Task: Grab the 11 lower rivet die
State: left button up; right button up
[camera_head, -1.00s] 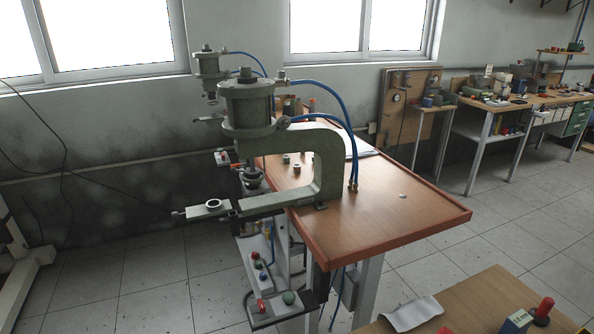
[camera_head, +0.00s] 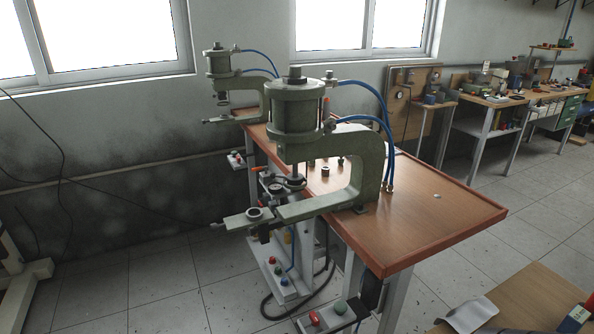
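Neither of my grippers is in view. The nearer green pneumatic press (camera_head: 370,165) stands on a wooden table (camera_head: 440,220) with a raised edge. A small dark ring-shaped part (camera_head: 254,213) sits at the front end of its lower arm. A small metal cylinder (camera_head: 325,170) stands on the table behind the press frame, with another small part (camera_head: 340,161) beside it. No marking is readable, so I cannot tell which part is the 11 lower rivet die.
A second green press (camera_head: 219,62) stands at the far end of the table. Blue air hoses (camera_head: 388,125) arch down to the tabletop. Colored buttons (camera_head: 340,307) sit low at the front. Another wooden bench (camera_head: 535,300) fills the lower right corner.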

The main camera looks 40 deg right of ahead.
aim_at(325, 170)
jog(key=i+j+u, duration=0.15)
jog(key=i, duration=0.45)
jog(key=i+j+u, duration=0.1)
jog(key=i+j, duration=0.15)
jog(key=i, duration=0.35)
jog(key=i+z, duration=0.3)
jog(key=i, duration=0.35)
jog(key=i+j+z, duration=0.25)
jog(key=i, duration=0.4)
jog(key=i+z, duration=0.5)
jog(key=i+j+z, duration=0.15)
jog(key=i+z, duration=0.35)
jog(key=i+j+z, duration=0.1)
jog(key=i+z, duration=0.25)
jog(key=i+j+z, duration=0.15)
jog(key=z, duration=0.2)
jog(key=i+j+z, duration=0.2)
jog(key=z, duration=0.2)
